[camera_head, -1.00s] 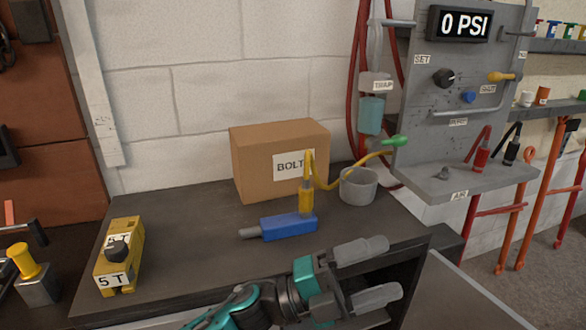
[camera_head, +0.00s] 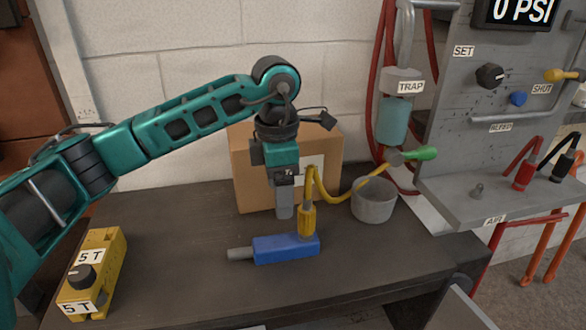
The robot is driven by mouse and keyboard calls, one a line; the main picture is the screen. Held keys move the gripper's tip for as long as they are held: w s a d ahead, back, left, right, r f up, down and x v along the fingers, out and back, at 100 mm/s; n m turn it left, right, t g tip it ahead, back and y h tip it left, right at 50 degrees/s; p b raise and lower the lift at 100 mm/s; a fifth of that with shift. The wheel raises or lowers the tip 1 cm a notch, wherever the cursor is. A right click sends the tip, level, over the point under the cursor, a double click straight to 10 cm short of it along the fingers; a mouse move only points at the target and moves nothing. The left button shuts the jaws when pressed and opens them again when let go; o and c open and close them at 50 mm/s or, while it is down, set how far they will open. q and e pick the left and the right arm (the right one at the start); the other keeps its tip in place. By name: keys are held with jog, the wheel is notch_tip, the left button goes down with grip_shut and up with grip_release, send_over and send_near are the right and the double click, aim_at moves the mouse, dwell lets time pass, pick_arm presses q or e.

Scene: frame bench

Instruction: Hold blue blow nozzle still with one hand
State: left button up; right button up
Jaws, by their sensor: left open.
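The blue blow nozzle (camera_head: 287,249) lies on the dark bench top, its grey tip pointing left. A yellow fitting (camera_head: 308,219) stands up at its right end and joins a yellow hose (camera_head: 342,195). My left gripper (camera_head: 285,212) points down just behind and above the nozzle, beside the yellow fitting. It is open, with its fingers seen nearly edge-on, one covering the other. No contact with the nozzle shows, and nothing is seen between the fingers. My right gripper is not in view.
A cardboard box (camera_head: 245,178) stands behind my left gripper, and a grey cup (camera_head: 374,203) to its right. The hose ends in a green piece (camera_head: 420,154) near the grey panel (camera_head: 455,125). A yellow 5 T block (camera_head: 92,272) sits at left. The bench (camera_head: 175,230) between is clear.

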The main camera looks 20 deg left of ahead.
aim_at(280, 240)
pick_arm(q)
notch_tip(280, 240, down, 13)
jog(key=shift+a+r, duration=0.1)
jog(key=shift+r, duration=0.1)
dwell(0.4)
jog(key=shift+c, duration=0.4)
jog(key=c, duration=1.3)
